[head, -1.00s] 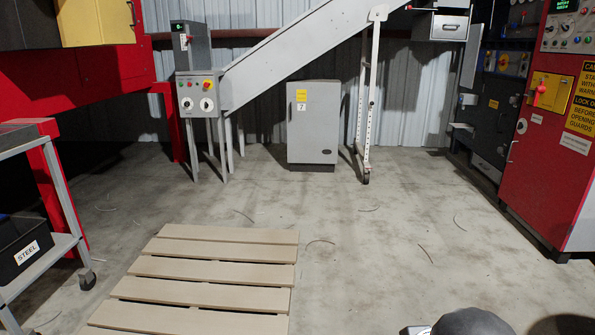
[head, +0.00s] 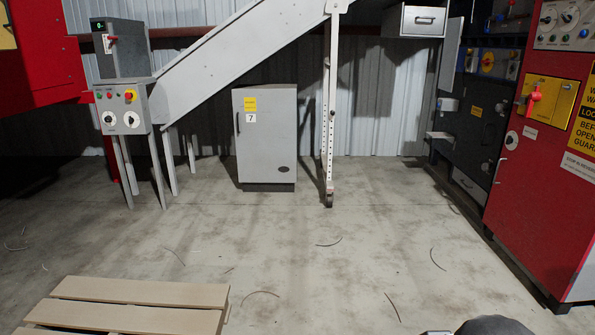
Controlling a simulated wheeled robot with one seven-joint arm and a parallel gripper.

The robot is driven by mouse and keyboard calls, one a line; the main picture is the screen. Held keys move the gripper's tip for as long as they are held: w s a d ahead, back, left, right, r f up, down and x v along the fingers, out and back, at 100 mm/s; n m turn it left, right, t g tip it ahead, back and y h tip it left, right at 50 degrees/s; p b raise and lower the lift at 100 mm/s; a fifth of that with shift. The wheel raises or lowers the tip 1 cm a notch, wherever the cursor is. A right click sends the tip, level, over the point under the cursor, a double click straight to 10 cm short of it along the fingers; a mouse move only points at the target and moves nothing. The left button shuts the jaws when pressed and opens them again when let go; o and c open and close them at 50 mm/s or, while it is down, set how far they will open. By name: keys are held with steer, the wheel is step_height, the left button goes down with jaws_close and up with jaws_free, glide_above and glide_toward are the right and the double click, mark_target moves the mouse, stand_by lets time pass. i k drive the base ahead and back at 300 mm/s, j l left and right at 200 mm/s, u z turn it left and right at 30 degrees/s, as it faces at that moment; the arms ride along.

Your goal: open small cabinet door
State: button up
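The small cabinet (head: 268,160) is a light grey box standing on the floor against the corrugated back wall, under the sloping chute. Its door faces me and looks shut. A dark vertical handle (head: 237,123) is near the door's upper left edge. My gripper is not in view; only a dark rounded part, probably of my arm, shows at the bottom edge.
A wooden pallet (head: 130,305) lies at the lower left. A control box on legs (head: 122,109) stands left of the cabinet, and a white wheeled support post (head: 328,130) close on its right. The middle floor is clear except for thin wire scraps.

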mark_target(265, 120)
steer(key=i+l+u, duration=0.15)
steer(key=i, duration=2.15)
steer(key=i+j+u, duration=0.2)
steer(key=i+u, duration=0.15)
steer(key=i, duration=0.5)
steer(key=i+u, duration=0.35)
steer(key=i, duration=0.55)
steer(key=i+j+z, duration=0.15)
steer(key=i+j, duration=0.5)
steer(key=i, duration=0.05)
